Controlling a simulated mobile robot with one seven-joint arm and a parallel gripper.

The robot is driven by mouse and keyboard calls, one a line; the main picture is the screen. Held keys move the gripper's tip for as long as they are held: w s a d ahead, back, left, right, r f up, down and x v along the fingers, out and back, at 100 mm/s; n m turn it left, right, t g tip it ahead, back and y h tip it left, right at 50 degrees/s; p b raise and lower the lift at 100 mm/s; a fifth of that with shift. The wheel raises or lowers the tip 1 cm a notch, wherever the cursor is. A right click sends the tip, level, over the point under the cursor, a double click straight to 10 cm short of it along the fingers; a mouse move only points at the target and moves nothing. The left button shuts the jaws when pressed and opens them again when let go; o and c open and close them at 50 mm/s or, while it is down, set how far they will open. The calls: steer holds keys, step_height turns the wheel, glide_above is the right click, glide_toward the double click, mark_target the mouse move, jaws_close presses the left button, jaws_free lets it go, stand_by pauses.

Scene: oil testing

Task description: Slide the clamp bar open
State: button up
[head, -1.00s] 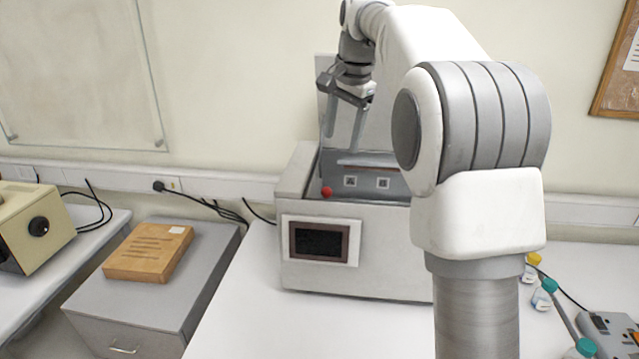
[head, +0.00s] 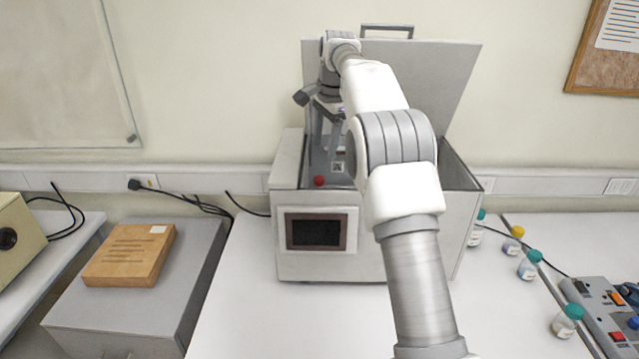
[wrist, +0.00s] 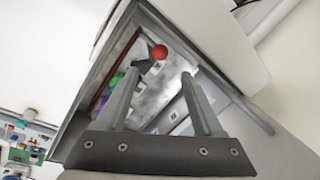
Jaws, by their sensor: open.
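A light grey machine (head: 300,262) stands on the white table with its lid (head: 440,85) raised. A red ball knob (head: 319,181) shows at the front left inside its open top, and also in the wrist view (wrist: 159,52), where it joins a dark grey piece. I cannot tell for sure whether this knob belongs to the clamp bar. My gripper (head: 326,155) points down into the left part of the opening, behind the knob. In the wrist view my gripper (wrist: 161,75) is open, with the knob showing beyond and between the fingertips. My arm hides much of the interior.
The machine's walls and raised lid surround the opening. Several small bottles (head: 529,265) stand to the right, near a grey control box (head: 600,310). A brown box (head: 130,255) lies on a grey cabinet (head: 70,320) at left. The table front is clear.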

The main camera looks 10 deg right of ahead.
mark_target(320, 176)
steer(key=f, duration=0.4)
steer(key=w+f, duration=0.1)
steer(key=f, duration=0.3)
steer(key=w+a+f, duration=0.1)
steer(key=f, duration=0.3)
steer(key=shift+w, duration=0.1)
jaws_close()
stand_by(1.0)
